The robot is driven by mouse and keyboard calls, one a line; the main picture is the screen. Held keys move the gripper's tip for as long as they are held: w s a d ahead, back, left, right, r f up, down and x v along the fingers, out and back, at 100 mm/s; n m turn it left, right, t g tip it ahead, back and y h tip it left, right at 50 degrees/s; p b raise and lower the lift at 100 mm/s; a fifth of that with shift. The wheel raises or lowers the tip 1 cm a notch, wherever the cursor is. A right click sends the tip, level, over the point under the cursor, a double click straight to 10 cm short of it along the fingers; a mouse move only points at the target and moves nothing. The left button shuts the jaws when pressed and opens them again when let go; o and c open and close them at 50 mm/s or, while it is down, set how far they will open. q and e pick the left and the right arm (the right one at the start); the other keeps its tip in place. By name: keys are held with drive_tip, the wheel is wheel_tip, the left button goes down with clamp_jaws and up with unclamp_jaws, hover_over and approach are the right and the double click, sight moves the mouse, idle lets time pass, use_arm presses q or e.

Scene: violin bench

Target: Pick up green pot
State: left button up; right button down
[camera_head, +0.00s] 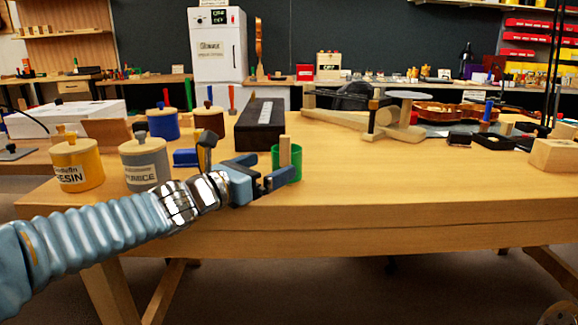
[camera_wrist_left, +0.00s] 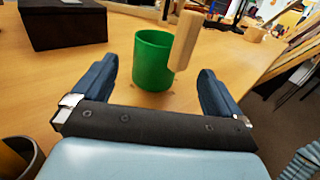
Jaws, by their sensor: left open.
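The green pot (camera_head: 297,172) stands upright near the front edge of the wooden bench. In the left wrist view the open-topped pot (camera_wrist_left: 152,64) lies ahead of the gap between my fingers. My left gripper (camera_head: 272,170) is open, reaching in from the left, with its fingers partly hiding the pot in the head view. In the left wrist view the two fingers (camera_wrist_left: 158,78) are spread wider than the pot, with nothing held. A pale wooden stick (camera_head: 284,150) shows at the pot; I cannot tell whether it is inside. My right gripper is not in view.
A yellow canister (camera_head: 76,170) and a grey canister (camera_head: 147,165) stand to the left, near my left arm. A long black box (camera_head: 260,128) lies behind the pot. A wooden clamp-like fixture (camera_head: 385,125) stands farther back right.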

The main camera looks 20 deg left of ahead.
use_arm(q)
drive_tip(key=x, duration=0.7)
drive_tip(key=shift+w+d, duration=0.1)
drive_tip(key=shift+w, duration=0.2)
drive_tip(key=c, duration=1)
